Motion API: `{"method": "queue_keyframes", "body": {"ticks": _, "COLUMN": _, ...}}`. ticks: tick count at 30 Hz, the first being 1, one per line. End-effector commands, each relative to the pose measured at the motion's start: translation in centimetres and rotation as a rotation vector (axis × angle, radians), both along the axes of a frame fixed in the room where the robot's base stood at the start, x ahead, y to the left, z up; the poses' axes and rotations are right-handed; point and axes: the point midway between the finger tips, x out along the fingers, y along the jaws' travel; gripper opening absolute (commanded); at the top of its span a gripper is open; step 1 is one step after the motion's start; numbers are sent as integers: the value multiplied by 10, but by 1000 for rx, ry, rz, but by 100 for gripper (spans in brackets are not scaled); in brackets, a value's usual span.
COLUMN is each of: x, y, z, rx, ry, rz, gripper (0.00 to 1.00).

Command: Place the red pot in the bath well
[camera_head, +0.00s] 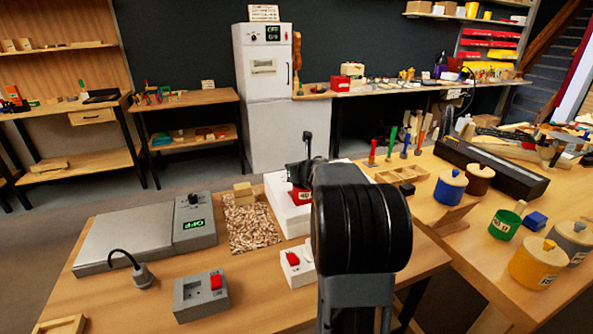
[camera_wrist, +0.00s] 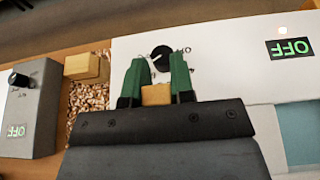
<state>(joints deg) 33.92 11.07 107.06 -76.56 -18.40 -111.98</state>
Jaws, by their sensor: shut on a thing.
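The red pot (camera_head: 300,196) shows in the head view as a small red body with a white label, partly hidden behind my arm. It is over or against the white bath unit (camera_head: 278,208); I cannot tell whether it touches it. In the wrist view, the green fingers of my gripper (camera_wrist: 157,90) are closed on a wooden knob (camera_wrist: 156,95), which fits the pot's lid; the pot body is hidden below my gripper. The white unit's top carries a black dial and a green OFF display. A blue-grey area at the right (camera_wrist: 300,130) looks like the bath well.
A bed of wood chips (camera_head: 252,230) with a wooden block, and a grey OFF control box (camera_head: 194,222), stand left of the bath. Red-switch boxes (camera_head: 200,296) sit in front. The right-hand table holds blue, brown, yellow and grey pots, an open green pot and a compartment tray.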

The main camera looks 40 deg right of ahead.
Motion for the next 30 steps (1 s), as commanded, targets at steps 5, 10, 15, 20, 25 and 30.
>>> {"method": "queue_keyframes", "body": {"ticks": 5, "x": 0, "y": 0, "z": -2, "rx": 0, "ry": 0, "rz": 0, "gripper": 28}}
{"method": "queue_keyframes", "body": {"ticks": 10, "x": 0, "y": 0, "z": -2, "rx": 0, "ry": 0, "rz": 0, "gripper": 45}}
{"method": "queue_keyframes", "body": {"ticks": 15, "x": 0, "y": 0, "z": -2, "rx": 0, "ry": 0, "rz": 0, "gripper": 48}}
{"method": "queue_keyframes", "body": {"ticks": 20, "x": 0, "y": 0, "z": 1, "rx": 0, "ry": 0, "rz": 0, "gripper": 48}}
{"method": "queue_keyframes", "body": {"ticks": 25, "x": -17, "y": 4, "z": 10, "rx": -1, "ry": -1, "rz": -3, "gripper": 48}}
{"method": "queue_keyframes", "body": {"ticks": 30, "x": -48, "y": 12, "z": 24, "rx": -2, "ry": -2, "rz": -3, "gripper": 48}}
